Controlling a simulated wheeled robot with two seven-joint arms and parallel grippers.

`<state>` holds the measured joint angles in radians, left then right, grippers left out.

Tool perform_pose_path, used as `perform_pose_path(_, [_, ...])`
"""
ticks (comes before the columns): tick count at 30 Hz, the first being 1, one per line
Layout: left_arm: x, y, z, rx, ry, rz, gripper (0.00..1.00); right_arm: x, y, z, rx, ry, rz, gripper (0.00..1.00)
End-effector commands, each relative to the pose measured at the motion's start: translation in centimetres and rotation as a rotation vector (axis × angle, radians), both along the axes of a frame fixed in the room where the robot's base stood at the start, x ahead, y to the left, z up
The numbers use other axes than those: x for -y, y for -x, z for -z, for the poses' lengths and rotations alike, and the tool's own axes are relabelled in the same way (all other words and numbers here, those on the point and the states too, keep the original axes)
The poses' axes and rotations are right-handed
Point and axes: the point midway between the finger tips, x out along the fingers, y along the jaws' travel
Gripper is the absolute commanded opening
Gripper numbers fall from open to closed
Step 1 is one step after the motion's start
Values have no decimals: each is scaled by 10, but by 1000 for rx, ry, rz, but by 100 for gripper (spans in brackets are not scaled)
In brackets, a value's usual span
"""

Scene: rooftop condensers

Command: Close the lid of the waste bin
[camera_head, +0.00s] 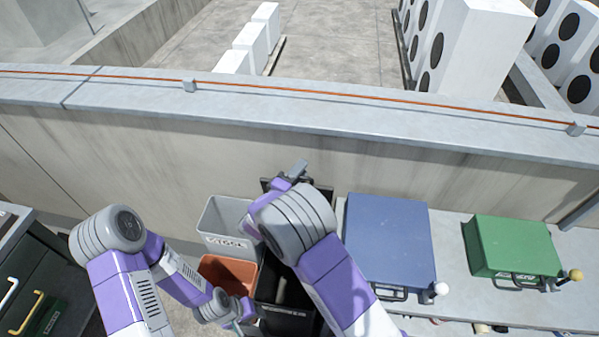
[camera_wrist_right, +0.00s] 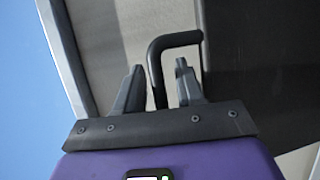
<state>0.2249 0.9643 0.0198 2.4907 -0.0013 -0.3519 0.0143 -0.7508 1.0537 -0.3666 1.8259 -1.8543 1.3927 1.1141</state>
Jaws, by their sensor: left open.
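The black waste bin (camera_head: 288,318) stands at the lower middle of the head view, its mouth uncovered and partly hidden by my right arm. Its dark lid (camera_head: 325,192) is raised behind it, mostly hidden by the arm. My right gripper (camera_head: 297,170) is up at the lid. In the right wrist view its fingers (camera_wrist_right: 160,88) are open, one on each side of a black bent handle (camera_wrist_right: 157,62), with gaps showing. My left gripper (camera_head: 247,312) is low, beside the front left of the bin, and open.
A grey bin (camera_head: 222,217) and an orange-brown bin (camera_head: 212,268) stand left of the black one. A blue case (camera_head: 390,240) and a green case (camera_head: 515,245) lie on a bench at right. A concrete parapet (camera_head: 150,150) runs behind.

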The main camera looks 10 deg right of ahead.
Motion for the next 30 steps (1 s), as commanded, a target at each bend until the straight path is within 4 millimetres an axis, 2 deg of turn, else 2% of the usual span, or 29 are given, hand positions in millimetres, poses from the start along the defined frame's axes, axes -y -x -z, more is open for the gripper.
perform_pose_path(2, [0,0,0,0,0,0,43,0,0,0,0,0,0,35])
perform_pose_path(9, [0,0,0,0,0,0,43,0,0,0,0,0,0,0])
perform_pose_path(22, [0,0,4,0,0,0,43,-2,4,2,9,4,-2,0])
perform_pose_path(26, [0,0,16,0,0,0,43,-6,16,6,39,13,-2,0])
perform_pose_path(30, [0,0,34,0,0,0,43,-14,37,13,97,33,-5,0])
